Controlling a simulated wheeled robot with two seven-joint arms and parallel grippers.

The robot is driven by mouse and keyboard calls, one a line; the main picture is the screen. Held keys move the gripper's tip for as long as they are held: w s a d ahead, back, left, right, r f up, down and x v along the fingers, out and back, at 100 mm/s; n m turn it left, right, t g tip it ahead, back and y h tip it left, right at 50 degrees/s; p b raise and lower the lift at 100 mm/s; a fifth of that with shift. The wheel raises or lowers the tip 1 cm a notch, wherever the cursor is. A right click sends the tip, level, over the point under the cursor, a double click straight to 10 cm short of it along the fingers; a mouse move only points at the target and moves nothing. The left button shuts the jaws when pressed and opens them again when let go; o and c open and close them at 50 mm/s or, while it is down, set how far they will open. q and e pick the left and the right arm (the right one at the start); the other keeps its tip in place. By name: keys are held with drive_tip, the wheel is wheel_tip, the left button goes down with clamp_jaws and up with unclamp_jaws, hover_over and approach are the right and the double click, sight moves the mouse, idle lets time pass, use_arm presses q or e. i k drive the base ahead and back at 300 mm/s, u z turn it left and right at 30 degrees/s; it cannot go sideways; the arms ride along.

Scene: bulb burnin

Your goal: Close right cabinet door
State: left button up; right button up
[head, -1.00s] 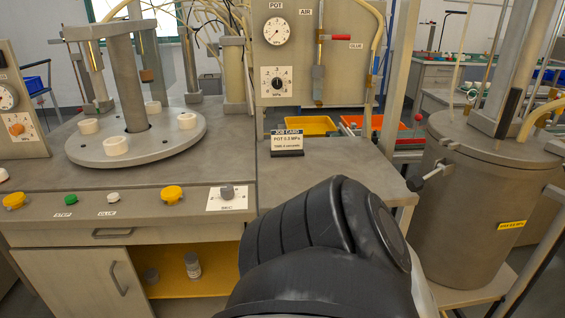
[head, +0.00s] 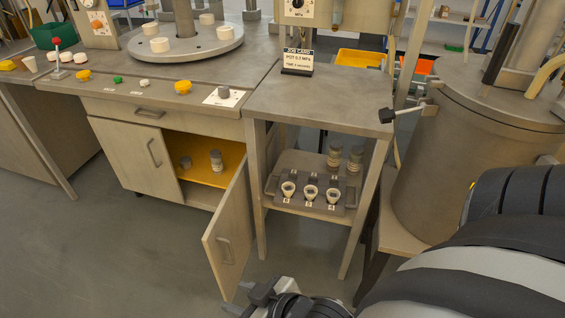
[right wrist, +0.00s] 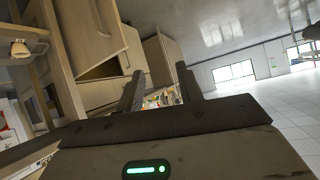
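The right cabinet door (head: 229,236) stands swung open toward me in the head view, its handle on the face turned to the right. The left door (head: 137,157) is shut. The open bay shows a yellow shelf (head: 215,172) with two small grey containers. My right gripper (head: 252,298) is low at the bottom edge of the head view, just right of the open door's lower end; I cannot tell whether it touches. In the right wrist view its two fingers (right wrist: 161,92) are apart with nothing between them. A wooden panel with a handle (right wrist: 88,38) shows there too. My left gripper is not in view.
Right of the door, a side table (head: 318,98) has legs and a lower shelf holding a dark tray (head: 290,212) with cups. A large metal tank (head: 455,155) stands further right. The floor (head: 110,250) left of the door is clear.

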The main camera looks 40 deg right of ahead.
sight(245, 231)
drive_tip(key=z, duration=0.7)
drive_tip(key=i, duration=0.5)
drive_tip(key=u, duration=0.5)
